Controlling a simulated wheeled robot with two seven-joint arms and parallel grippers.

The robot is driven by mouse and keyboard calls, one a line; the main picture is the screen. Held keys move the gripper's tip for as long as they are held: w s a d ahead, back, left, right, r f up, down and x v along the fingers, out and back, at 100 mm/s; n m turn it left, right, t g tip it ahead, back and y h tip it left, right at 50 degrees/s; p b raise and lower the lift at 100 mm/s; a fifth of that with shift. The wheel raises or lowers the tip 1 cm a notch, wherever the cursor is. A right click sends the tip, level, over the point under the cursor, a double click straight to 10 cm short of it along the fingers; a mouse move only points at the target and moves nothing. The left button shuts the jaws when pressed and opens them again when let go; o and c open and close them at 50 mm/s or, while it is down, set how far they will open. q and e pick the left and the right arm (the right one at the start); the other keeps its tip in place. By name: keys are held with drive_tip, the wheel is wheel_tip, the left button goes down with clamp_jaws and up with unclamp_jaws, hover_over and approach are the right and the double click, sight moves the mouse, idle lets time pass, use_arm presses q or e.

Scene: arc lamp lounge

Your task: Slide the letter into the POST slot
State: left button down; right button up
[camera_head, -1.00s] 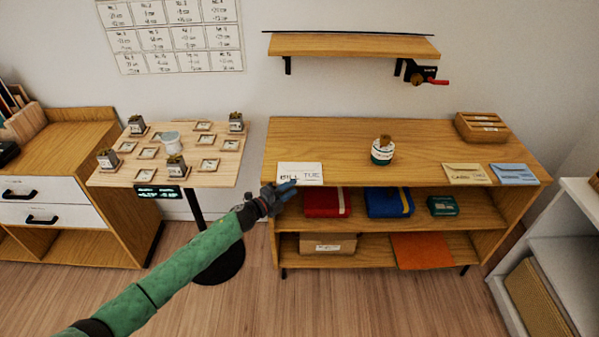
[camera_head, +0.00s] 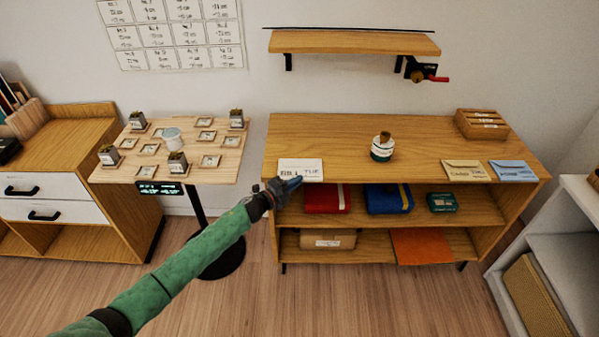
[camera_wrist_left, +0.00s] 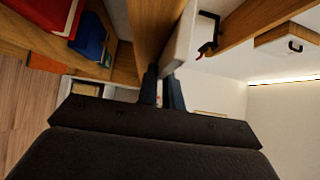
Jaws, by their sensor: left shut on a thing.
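A white letter (camera_head: 300,167) marked "BILL TUE" lies at the front left edge of the wooden shelf unit's top. My left gripper (camera_head: 295,182) is shut on its front edge. In the left wrist view the fingers (camera_wrist_left: 162,88) close on the pale letter (camera_wrist_left: 182,42) beside the wooden top. A cream letter (camera_head: 465,171) and a blue letter (camera_head: 513,171) lie at the top's right front. A wooden box with slots (camera_head: 482,125) stands at the back right; its small labels are unreadable, so I cannot tell which slot is POST. My right gripper is out of view.
A small white and green pot (camera_head: 382,148) stands mid-top. Red (camera_head: 327,199) and blue (camera_head: 390,201) folded items lie on the shelf below. A small table (camera_head: 225,160) with several cubes and frames stands left. A wall shelf (camera_head: 352,44) hangs above. Most of the top is clear.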

sight(298, 173)
use_arm(q)
drive_tip(key=shift+r, duration=0.1)
drive_tip(key=r, duration=0.2)
drive_tip(key=d+r+b, duration=0.1)
drive_tip(key=r, duration=0.1)
drive_tip(key=shift+r, duration=0.2)
drive_tip(key=s+d+r+b, duration=0.2)
drive_tip(key=d+r, duration=0.4)
drive_tip(key=d, duration=0.4)
drive_tip(key=shift+d+r, duration=0.2)
drive_tip(key=shift+d, duration=0.05)
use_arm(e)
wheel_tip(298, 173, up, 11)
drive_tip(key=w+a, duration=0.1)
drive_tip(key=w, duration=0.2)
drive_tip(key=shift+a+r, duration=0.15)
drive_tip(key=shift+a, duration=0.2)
use_arm(q)
drive_tip(key=shift+s, duration=0.1)
